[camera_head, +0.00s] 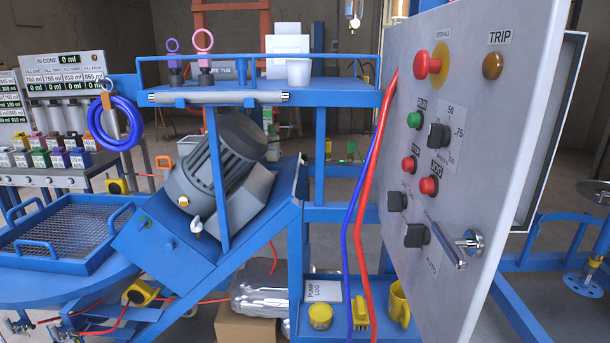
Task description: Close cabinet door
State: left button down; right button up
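The cabinet door (465,180) is a large grey panel on the right, seen at a steep angle. It carries a red stop button (430,66) on a yellow disc, a TRIP lamp, several red, green and black controls, and a metal lever handle (455,247) low on its face. Part of the cabinet body (556,135), with a pale rim and dark inside, shows behind the door's right side. The door stands apart from that rim, so it is open. Neither of my grippers is in view.
A blue frame with a shelf (330,92) and a tilted motor (220,170) stands left of the door. Red and blue hoses (368,200) hang close to the door's left edge. A yellow mug (398,305) sits on a low blue shelf. A mesh tray (65,235) is far left.

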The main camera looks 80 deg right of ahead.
aim_at(492, 88)
jog(key=z, duration=3.4)
jog(key=i, duration=0.5)
jog(key=z, duration=1.8)
jog(key=k, duration=1.75)
jog(key=u, duration=1.7)
